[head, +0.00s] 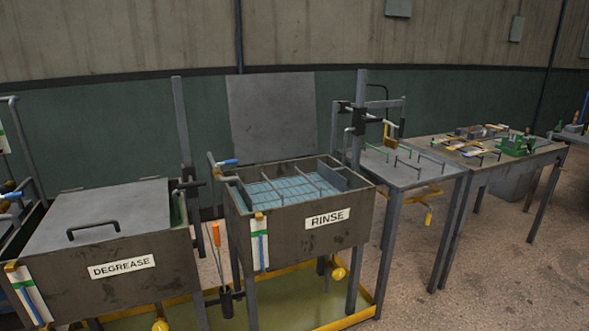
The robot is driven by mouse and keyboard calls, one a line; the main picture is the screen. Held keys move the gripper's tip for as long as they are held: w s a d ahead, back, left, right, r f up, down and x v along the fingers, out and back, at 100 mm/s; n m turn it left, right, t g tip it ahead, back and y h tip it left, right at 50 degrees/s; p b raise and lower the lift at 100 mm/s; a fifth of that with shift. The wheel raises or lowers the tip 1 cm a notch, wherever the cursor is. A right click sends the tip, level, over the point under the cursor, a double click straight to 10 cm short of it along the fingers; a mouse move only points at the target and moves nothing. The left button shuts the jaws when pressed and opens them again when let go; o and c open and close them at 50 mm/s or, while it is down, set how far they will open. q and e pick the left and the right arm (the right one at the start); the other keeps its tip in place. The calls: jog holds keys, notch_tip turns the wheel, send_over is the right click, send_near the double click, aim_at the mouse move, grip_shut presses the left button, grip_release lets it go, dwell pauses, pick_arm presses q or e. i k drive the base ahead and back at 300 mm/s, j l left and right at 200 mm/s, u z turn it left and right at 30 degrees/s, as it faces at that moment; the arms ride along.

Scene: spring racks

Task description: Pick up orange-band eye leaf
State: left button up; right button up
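Neither of my grippers shows in the head view. On the far workbench (540,151) at the right lie several small flat pieces with pale, yellow and orange parts (478,150). They may be spring leaves, but they are too small for me to tell which one is the orange-band eye leaf.
A lidded DEGREASE tank (170,262) stands at left. An open RINSE tank (315,237) with a wire grid stands beside it, its lid (272,115) raised. A grey table (400,176) with green bars stands before the workbench. Floor (500,260) is clear at right.

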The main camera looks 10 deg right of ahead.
aim_at(458, 131)
jog(key=i+l+z, duration=0.25)
jog(key=l+z, duration=0.2)
jog(key=i+l+z, duration=0.6)
jog(key=z, duration=0.25)
jog(key=i+l+z, duration=0.15)
jog(key=i+z, duration=0.3)
jog(key=i+l, duration=0.1)
jog(key=i, duration=0.5)
jog(key=i+l, duration=0.1)
jog(key=i, duration=0.55)
jog(key=i+l+u, duration=0.1)
jog(key=i, duration=0.5)
jog(key=i+l+u, duration=0.2)
jog(key=i, duration=0.2)
jog(key=i+l+u, duration=0.25)
jog(key=i+l, duration=0.2)
jog(key=l, duration=0.2)
jog(key=i+l+u, duration=0.1)
jog(key=l, duration=0.25)
jog(key=i, duration=0.1)
